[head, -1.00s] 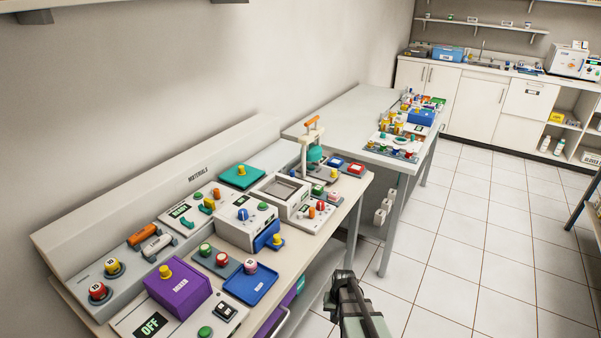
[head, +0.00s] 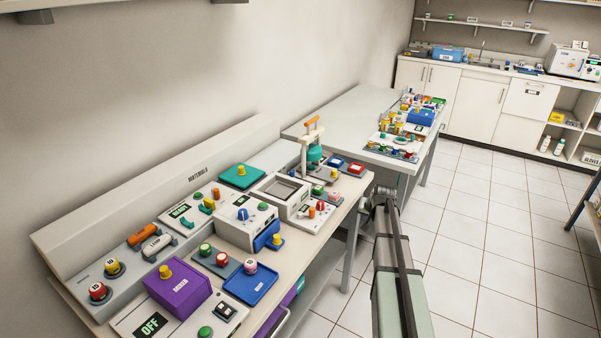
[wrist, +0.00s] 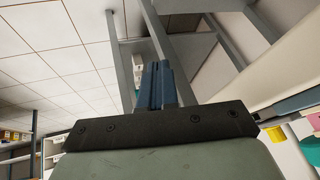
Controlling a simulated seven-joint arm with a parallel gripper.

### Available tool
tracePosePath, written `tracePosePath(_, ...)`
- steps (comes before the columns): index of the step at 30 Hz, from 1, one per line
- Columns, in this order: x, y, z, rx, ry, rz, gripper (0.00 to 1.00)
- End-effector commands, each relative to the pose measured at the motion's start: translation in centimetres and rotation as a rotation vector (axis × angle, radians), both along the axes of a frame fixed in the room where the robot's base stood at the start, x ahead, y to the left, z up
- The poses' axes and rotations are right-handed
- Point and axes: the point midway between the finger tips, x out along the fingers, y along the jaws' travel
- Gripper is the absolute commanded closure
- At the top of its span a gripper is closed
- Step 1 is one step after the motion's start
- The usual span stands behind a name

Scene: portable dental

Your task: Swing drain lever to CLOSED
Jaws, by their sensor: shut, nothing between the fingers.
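I cannot tell for certain which part is the drain lever, as no drain label is readable. An orange-handled lever (head: 142,234) and a white-handled lever (head: 156,246) lie side by side on the grey sloped panel at the left of the near bench. My gripper (head: 384,190) is off the bench's right end, far from both levers, above the floor. In the wrist view my gripper's blue-grey fingers (wrist: 156,85) are together and empty, with bench legs beyond them.
The near bench (head: 292,262) is crowded with a purple box (head: 178,292), a blue tray (head: 249,284) and a press with an orange handle (head: 312,122). A second bench (head: 350,105) stands behind it. The tiled floor at right (head: 480,240) is clear.

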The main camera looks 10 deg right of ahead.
Motion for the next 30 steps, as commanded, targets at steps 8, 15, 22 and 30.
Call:
tracePosePath(8, 3.9, -2.1, 7.8, 0.003, -0.095, -0.019, 1.00)
tracePosePath(15, 6.7, -0.7, 13.5, 0.032, -0.141, 0.001, 1.00)
tracePosePath(22, 9.1, 7.8, 17.2, 0.130, -0.111, 0.111, 1.00)
tracePosePath(30, 10.0, 14.5, 20.0, 0.200, -0.079, 0.202, 1.00)
